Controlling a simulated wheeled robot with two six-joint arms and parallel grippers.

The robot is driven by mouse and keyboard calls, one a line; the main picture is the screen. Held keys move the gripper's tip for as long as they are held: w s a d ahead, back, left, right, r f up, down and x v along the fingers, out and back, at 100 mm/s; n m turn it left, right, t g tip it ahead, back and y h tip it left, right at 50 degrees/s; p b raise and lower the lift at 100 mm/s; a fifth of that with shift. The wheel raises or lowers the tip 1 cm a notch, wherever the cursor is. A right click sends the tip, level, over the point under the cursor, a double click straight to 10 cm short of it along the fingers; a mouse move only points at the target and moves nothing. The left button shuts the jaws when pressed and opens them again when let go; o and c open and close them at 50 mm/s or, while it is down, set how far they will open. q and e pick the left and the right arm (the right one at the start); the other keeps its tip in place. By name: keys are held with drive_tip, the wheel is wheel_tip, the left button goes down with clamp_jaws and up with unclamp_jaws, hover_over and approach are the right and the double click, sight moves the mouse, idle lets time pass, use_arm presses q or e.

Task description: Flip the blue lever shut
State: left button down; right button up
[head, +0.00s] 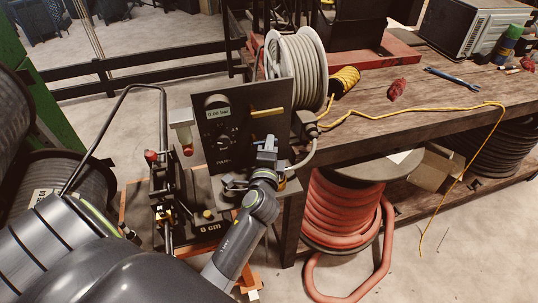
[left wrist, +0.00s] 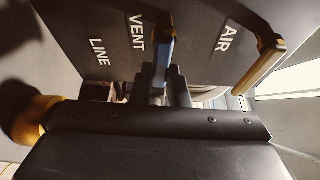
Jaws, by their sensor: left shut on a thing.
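The blue lever (left wrist: 163,50) shows in the left wrist view beside the word VENT on a dark panel. In that view the fingers of my left gripper (left wrist: 165,88) are closed around its near end. In the head view my left gripper (head: 266,158) is at the lower right of the upright dark panel (head: 224,138), and it largely hides the blue lever. A yellow lever (head: 267,112) sits higher on the panel; it also shows in the left wrist view (left wrist: 258,68), beside the word AIR. My right gripper is not in view.
A grey hose reel (head: 297,65) stands behind the panel. A wooden bench (head: 420,110) to the right holds a yellow hose (head: 420,112), a blue wrench (head: 452,78) and a red rag (head: 397,88). A red hose coil (head: 340,212) lies beneath. The gauge (head: 217,108) reads 0.00 bar.

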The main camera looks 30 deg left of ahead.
use_arm(q)
drive_tip(key=shift+r+n+b, duration=0.1)
drive_tip(key=shift+n+b, duration=0.2)
drive_tip(key=shift+n, duration=0.1)
drive_tip(key=shift+r, duration=0.1)
drive_tip(key=c, duration=1.4)
unclamp_jaws()
drive_tip(key=shift+s, duration=0.1)
